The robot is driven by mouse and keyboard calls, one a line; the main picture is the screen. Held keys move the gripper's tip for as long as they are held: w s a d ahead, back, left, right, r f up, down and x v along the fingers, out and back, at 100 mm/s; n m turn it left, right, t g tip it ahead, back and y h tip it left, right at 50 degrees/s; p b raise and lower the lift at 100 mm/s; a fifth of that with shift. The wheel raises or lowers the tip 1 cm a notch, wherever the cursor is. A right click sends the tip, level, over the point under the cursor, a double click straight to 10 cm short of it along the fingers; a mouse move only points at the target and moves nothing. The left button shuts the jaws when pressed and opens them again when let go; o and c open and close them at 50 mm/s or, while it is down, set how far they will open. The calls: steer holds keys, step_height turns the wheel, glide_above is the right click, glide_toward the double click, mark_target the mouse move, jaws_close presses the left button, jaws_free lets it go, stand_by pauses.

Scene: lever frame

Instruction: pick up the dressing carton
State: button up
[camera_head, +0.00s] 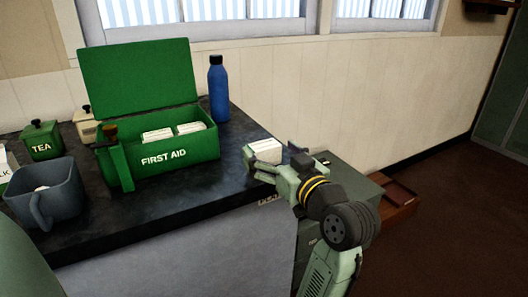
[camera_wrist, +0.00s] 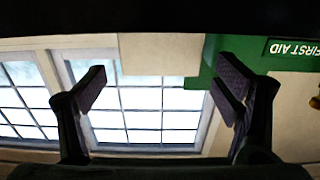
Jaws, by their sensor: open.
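The dressing carton (camera_head: 265,149) is a small white box near the right end of the dark counter. It stands apart from the first aid box. My gripper (camera_head: 271,167) reaches in low from the right, right beside the carton. In the wrist view, my gripper (camera_wrist: 162,88) has its two dark fingers spread wide. A pale cream block (camera_wrist: 160,55), which looks like the carton, shows in the gap between them, beyond the tips. The fingers partly cover the carton's lower side in the head view, and I cannot tell whether they touch it.
An open green first aid box (camera_head: 170,143) holds more white cartons. A blue bottle (camera_head: 218,90) stands behind it. A green tea tin (camera_head: 42,140) and a grey mug (camera_head: 47,195) are at left. The dark counter (camera_head: 190,199) is bare in front of the box.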

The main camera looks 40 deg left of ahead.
mark_target(268, 149)
steer(key=x, duration=0.3)
steer(key=shift+w+a+p, duration=0.1)
steer(key=shift+a+p, duration=0.2)
steer(key=c, duration=1.2)
steer(key=shift+o, duration=0.2)
steer(key=shift+r, duration=0.1)
